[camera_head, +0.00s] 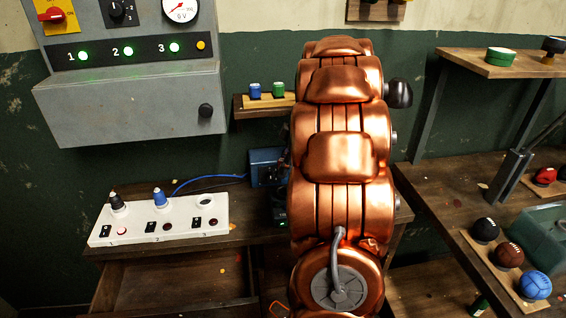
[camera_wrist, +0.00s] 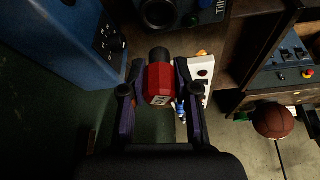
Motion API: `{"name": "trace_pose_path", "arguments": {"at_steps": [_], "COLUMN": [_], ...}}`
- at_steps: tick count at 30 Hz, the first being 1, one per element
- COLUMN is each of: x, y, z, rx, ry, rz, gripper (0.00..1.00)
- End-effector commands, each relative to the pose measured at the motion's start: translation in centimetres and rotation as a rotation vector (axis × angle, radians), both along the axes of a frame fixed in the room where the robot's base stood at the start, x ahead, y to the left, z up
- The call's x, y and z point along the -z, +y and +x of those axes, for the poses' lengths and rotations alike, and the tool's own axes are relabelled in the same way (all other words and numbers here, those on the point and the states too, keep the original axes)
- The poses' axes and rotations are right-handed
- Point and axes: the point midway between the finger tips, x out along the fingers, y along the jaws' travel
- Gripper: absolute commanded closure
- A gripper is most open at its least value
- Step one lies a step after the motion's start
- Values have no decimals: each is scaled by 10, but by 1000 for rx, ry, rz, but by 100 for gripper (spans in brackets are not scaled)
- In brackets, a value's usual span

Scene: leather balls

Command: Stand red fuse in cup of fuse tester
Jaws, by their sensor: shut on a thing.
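The fuse tester (camera_head: 160,232) is a white strip on the low wooden bench in the head view, with places numbered 1 to 3. A dark-topped fuse (camera_head: 117,202) stands at place 1 and a blue fuse (camera_head: 159,197) at place 2. The cup at place 3 (camera_head: 205,202) looks empty. In the wrist view the red fuse (camera_wrist: 158,84), with a dark end, is between the fingers of my gripper (camera_wrist: 156,92), which is shut on it. Part of the white tester (camera_wrist: 198,76) shows just right of the fingers. My copper arm hides my gripper in the head view.
A grey panel (camera_head: 130,105) with green lamps overhangs the tester. A small shelf (camera_head: 240,105) holds a blue and a green piece. A blue box (camera_head: 263,165) with a cable stands right of the tester. Several balls, including a brown one (camera_head: 508,255), lie at right.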

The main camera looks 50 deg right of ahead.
Motion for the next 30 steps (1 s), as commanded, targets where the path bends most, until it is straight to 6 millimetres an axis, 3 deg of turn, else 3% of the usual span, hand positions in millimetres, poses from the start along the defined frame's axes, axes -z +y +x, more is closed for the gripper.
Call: {"name": "trace_pose_path", "arguments": {"at_steps": [15,30], "x": [38,44], "y": [0,0], "z": [0,0], "rx": [0,1], "ry": [0,0], "rz": [-1,0], "gripper": [100,100]}}
